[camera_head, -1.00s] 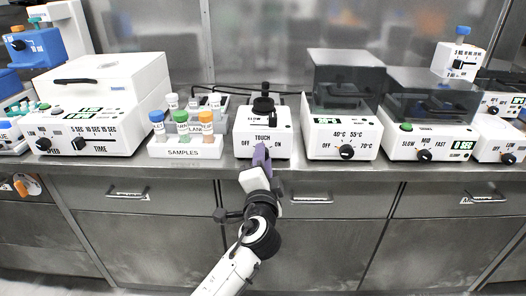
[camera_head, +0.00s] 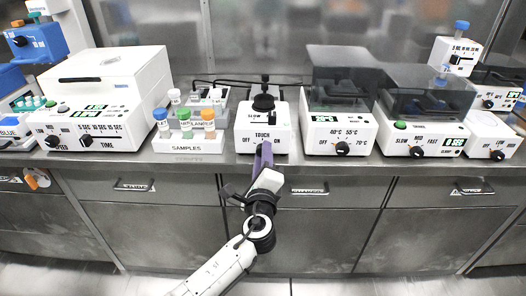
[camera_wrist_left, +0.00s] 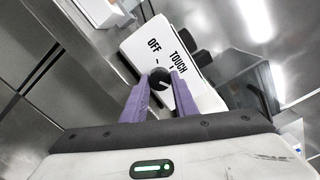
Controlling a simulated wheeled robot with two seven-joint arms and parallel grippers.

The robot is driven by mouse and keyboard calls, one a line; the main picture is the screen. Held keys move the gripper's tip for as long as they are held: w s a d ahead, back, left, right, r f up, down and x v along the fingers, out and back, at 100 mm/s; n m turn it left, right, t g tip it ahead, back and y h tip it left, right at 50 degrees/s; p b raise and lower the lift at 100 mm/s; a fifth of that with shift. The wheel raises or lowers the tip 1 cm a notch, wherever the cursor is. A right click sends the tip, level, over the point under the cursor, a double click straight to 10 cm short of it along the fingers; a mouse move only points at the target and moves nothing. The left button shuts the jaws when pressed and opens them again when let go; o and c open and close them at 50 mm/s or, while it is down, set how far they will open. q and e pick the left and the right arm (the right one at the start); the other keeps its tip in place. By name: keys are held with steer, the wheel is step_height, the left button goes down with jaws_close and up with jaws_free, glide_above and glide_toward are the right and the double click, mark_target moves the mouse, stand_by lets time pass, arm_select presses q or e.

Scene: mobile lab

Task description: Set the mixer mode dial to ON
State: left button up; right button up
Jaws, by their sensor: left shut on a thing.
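The mixer (camera_head: 283,128) is a small white box with a black cup head on top, standing on the counter in the middle of the head view. Its front panel reads OFF, TOUCH and ON around the mode dial. In the left wrist view the round black dial (camera_wrist_left: 158,77) shows between the purple fingertips of my left gripper (camera_wrist_left: 160,80), which is shut on it. In the head view my left gripper (camera_head: 264,150) covers the dial. The OFF and TOUCH labels show in the wrist view; ON is hidden there. I cannot tell the dial's setting for sure.
A sample rack (camera_head: 188,145) with capped tubes stands left of the mixer. A heater box (camera_head: 318,138) with a temperature dial stands close on its right. A larger white device (camera_head: 110,95) stands further left. The counter's front edge (camera_head: 330,161) runs below, above drawers.

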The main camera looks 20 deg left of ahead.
arm_select(q)
steer(key=shift+m, duration=0.6)
steer(key=o, duration=1.1)
steer(key=shift+c, duration=0.2)
steer(key=v, duration=1)
steer(key=shift+s, duration=0.2)
steer(key=shift+a, duration=0.1)
